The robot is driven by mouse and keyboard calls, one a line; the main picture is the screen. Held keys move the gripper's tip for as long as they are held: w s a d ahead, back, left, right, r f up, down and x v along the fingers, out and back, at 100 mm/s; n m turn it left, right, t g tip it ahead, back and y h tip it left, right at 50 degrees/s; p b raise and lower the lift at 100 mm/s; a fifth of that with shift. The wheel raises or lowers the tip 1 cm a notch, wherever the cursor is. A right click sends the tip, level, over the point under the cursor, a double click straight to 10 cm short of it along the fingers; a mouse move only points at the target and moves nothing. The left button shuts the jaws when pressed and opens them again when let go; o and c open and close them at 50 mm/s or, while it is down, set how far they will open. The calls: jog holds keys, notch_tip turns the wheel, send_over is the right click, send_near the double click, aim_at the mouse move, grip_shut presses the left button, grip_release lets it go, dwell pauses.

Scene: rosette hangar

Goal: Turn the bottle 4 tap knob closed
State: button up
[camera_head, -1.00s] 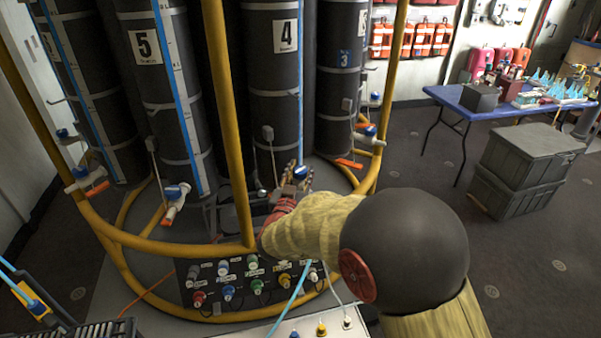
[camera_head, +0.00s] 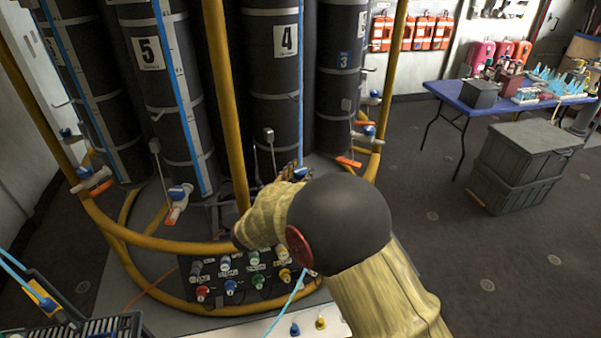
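Bottle 4 (camera_head: 272,95) is a tall dark cylinder with a white "4" label, standing behind the yellow rail. Its tap knob (camera_head: 301,173) is a small blue piece low at the bottle's foot, partly hidden by my arm. My gripper (camera_head: 291,170) is at the knob, just left of it in the picture. My forearm and its dark round joint hide most of the gripper and the tap body. I cannot tell whether the fingers touch the knob or how far they are open. The knob's turn angle is also unclear.
Bottle 5 (camera_head: 163,90) stands to the left, with its own blue-knobbed tap (camera_head: 178,200). A curved yellow rail (camera_head: 160,243) and an upright yellow post (camera_head: 224,110) stand close to my arm. A panel of coloured knobs (camera_head: 240,272) lies below. Grey crates (camera_head: 525,160) stand right.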

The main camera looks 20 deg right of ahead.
jog(key=o, duration=0.4)
jog(key=shift+c, duration=0.2)
jog(key=v, duration=1.2)
jog(key=shift+f, duration=0.1)
